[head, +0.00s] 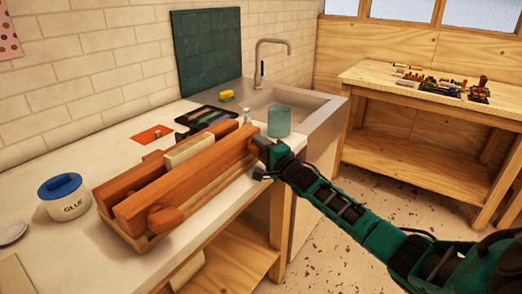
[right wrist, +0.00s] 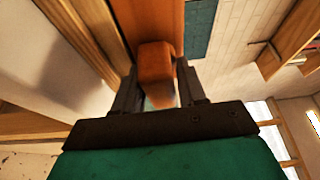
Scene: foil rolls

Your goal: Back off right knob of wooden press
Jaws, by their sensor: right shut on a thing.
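The wooden press (head: 185,178) lies along the counter, with long orange-brown bars on a paler base and a pale block (head: 189,150) between the bars. A rounded wooden knob (head: 165,219) sits at its near end. My right gripper (head: 268,150) is at the far right end of the front bar. In the right wrist view, the right knob (right wrist: 156,62) is between the two fingers of my right gripper (right wrist: 158,90), which is shut on it. My left gripper is not in view.
A glue pot (head: 63,195) with a blue lid stands left of the press. A greenish cup (head: 279,122) and a small bottle (head: 247,116) stand behind my right gripper, near the sink (head: 300,100). An orange card (head: 152,134) and a dark tray (head: 203,118) lie behind the press.

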